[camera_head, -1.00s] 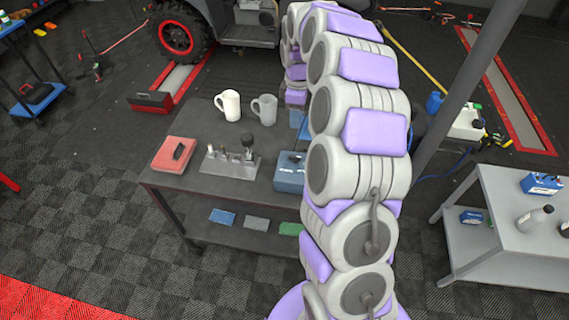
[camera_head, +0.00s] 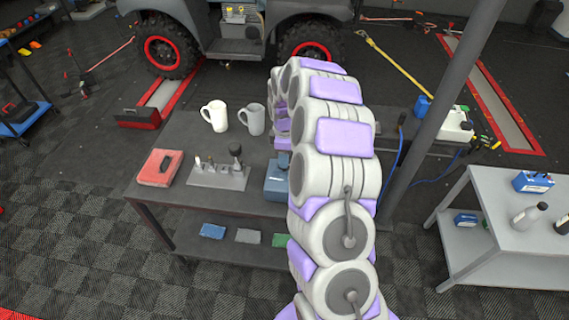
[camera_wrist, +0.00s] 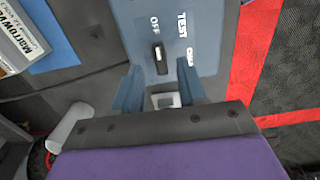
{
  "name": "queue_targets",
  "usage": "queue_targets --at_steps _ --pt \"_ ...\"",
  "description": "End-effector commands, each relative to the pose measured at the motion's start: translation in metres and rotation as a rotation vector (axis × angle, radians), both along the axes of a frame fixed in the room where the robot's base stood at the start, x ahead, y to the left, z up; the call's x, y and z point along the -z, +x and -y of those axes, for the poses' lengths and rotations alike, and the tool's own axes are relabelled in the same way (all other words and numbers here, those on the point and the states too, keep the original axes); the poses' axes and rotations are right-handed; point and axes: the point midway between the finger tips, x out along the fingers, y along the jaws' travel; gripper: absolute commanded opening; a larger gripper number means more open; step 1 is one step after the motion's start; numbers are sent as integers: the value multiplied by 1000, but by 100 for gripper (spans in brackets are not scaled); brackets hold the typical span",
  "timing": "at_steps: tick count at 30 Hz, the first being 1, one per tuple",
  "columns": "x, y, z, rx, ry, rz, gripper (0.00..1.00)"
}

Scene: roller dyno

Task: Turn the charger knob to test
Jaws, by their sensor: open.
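The blue-grey charger (camera_head: 275,186) sits on the dark table, partly hidden behind my arm in the head view. In the wrist view its panel (camera_wrist: 205,18) carries the labels OFF, TEST and a third one partly hidden by a finger. The small dark knob (camera_wrist: 159,58) has a light mark pointing roughly towards OFF. My gripper (camera_wrist: 160,82) is open, with one blue-grey finger on each side below the knob in the picture. The fingers do not close on the knob, and I cannot tell whether they touch the panel. A white piece shows between them.
On the table (camera_head: 185,125) stand a white mug (camera_head: 214,117), a grey mug (camera_head: 252,119), a red case (camera_head: 158,168) and a metal holder (camera_head: 217,178) with several tools. A grey post (camera_head: 440,110) rises to the right, near a second table (camera_head: 500,200).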

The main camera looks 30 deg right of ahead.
Motion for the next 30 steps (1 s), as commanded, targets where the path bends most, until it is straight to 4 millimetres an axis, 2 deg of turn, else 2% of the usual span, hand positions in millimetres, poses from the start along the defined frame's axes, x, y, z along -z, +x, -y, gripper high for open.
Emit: queue_targets --at_steps 1,6,18,30 --pt "9 0 0 0 1 -1 42" --pt "24 0 0 0 -1 1 42" --pt "29 0 0 0 -1 2 41" --pt "29 1 0 0 -2 2 2"
